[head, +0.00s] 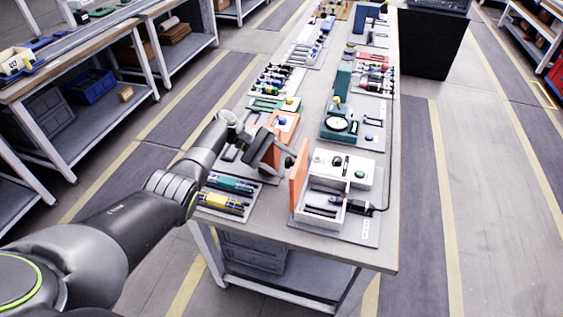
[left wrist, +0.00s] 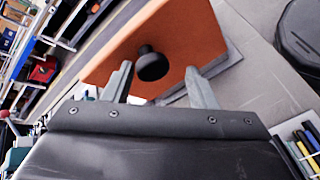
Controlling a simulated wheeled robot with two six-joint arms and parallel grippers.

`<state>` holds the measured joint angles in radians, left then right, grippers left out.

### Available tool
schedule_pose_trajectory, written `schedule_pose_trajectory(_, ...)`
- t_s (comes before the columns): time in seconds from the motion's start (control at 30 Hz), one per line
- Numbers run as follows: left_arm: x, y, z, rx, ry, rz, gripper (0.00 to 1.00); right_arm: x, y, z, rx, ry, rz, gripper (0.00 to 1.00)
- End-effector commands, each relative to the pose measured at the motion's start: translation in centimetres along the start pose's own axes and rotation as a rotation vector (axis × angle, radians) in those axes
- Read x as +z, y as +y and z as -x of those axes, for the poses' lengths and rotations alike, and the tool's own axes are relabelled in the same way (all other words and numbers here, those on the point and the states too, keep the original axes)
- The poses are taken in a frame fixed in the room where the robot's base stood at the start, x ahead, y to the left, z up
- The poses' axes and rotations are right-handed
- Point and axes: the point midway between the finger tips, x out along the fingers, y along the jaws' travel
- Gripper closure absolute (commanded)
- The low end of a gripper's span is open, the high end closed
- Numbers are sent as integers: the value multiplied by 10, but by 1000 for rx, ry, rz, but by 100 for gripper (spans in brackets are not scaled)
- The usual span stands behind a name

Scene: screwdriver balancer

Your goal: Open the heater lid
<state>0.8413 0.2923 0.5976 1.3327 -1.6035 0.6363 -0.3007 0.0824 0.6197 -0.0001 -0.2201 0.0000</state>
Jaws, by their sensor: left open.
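The heater is a white box (head: 327,196) on a grey board near the front end of the table. Its orange lid (head: 299,174) stands upright along the box's left side, and the box's inside shows from above. A black knob (head: 289,161) sticks out of the lid's left face. My left gripper (head: 285,155) is just left of the lid, by the knob. In the left wrist view the orange lid (left wrist: 196,40) fills the space ahead, and the black knob (left wrist: 151,64) sits between the open fingertips. I cannot tell whether the fingers touch it. My right gripper is out of view.
A black plug and cable (head: 361,206) lie right of the box. Yellow and green tools (head: 222,203) lie on a board to the left. A green dial device (head: 340,124) and an orange block (head: 284,122) stand behind. The table's front edge is close.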

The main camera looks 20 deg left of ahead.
Motion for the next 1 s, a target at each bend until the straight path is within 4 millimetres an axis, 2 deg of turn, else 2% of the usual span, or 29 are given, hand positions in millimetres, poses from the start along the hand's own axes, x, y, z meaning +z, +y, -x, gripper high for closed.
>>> schedule_pose_trajectory(0.13,-1,1,10,2,3,-2,48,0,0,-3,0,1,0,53)
schedule_pose_trajectory(0.27,-2,0,33,1,6,-3,48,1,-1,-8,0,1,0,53)
schedule_pose_trajectory(0.7,-4,-1,137,-1,2,1,48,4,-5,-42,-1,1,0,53)
schedule_pose_trajectory(0.83,-3,-1,157,-2,1,3,48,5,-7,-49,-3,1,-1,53)
schedule_pose_trajectory(1.0,-2,0,170,-3,-2,2,48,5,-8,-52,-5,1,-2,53)
